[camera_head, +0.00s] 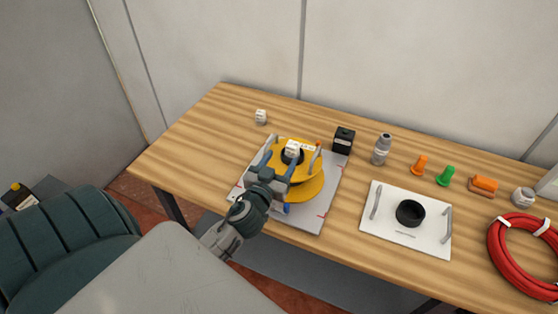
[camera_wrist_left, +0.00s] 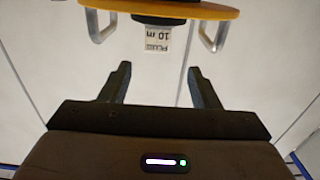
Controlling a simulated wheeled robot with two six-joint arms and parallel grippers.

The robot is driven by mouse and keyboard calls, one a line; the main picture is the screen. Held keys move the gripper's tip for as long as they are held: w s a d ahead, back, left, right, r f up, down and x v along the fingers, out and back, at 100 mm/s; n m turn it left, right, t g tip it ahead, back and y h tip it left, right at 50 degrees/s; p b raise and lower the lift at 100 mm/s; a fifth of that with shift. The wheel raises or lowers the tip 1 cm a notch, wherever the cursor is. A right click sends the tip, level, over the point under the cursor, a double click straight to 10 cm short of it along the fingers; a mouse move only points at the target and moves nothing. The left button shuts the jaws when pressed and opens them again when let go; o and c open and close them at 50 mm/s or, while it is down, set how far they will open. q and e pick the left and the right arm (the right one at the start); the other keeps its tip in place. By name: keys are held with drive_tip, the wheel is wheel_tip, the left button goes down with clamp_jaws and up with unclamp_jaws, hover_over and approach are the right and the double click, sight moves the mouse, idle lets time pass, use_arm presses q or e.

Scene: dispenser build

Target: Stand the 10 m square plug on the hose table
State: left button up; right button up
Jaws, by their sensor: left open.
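The 10 m square plug is a small white block (camera_head: 292,148) on the black hub of a yellow reel (camera_head: 312,188). In the left wrist view the plug (camera_wrist_left: 157,40) shows its "PLUG 10 m" label, against the dark hub under the yellow disc (camera_wrist_left: 170,9). My left gripper (camera_head: 283,168) is over the near side of the reel, open. In the wrist view the plug lies beyond the open fingertips (camera_wrist_left: 158,72), roughly centred between them, with nothing held. My right gripper is not in view.
The reel stands on a grey board (camera_head: 310,219) with upright handles around the disc. A white cube (camera_head: 261,116), black box (camera_head: 344,140) and grey bottle (camera_head: 381,149) stand nearby. To the right are a white tray (camera_head: 377,228) with a black ring and a red hose coil (camera_head: 497,252).

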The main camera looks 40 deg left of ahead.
sight(292, 148)
use_arm(q)
drive_tip(key=shift+d+f+b, duration=0.15)
drive_tip(key=shift+d+b, duration=0.55)
drive_tip(key=shift+b, duration=0.5)
drive_tip(key=p+x, duration=0.1)
drive_tip(key=x, duration=0.1)
drive_tip(key=p+x, duration=0.1)
drive_tip(key=x, duration=0.1)
drive_tip(key=shift+w+a+r, duration=0.1)
drive_tip(key=shift+w+r, duration=0.1)
drive_tip(key=shift+w, duration=0.1)
drive_tip(key=shift+w+a+f, duration=0.1)
drive_tip(key=shift+w, duration=0.2)
drive_tip(key=shift+w+a+p, duration=0.25)
drive_tip(key=shift+w+p, duration=0.3)
drive_tip(key=shift+p, duration=0.05)
drive_tip(key=p+x, duration=0.1)
drive_tip(key=x, duration=0.2)
drive_tip(key=shift+w+a+p, duration=0.15)
drive_tip(key=shift+a+p, duration=0.2)
drive_tip(key=shift+w+f, duration=0.15)
drive_tip(key=shift+w, duration=0.25)
drive_tip(key=shift+s, duration=0.1)
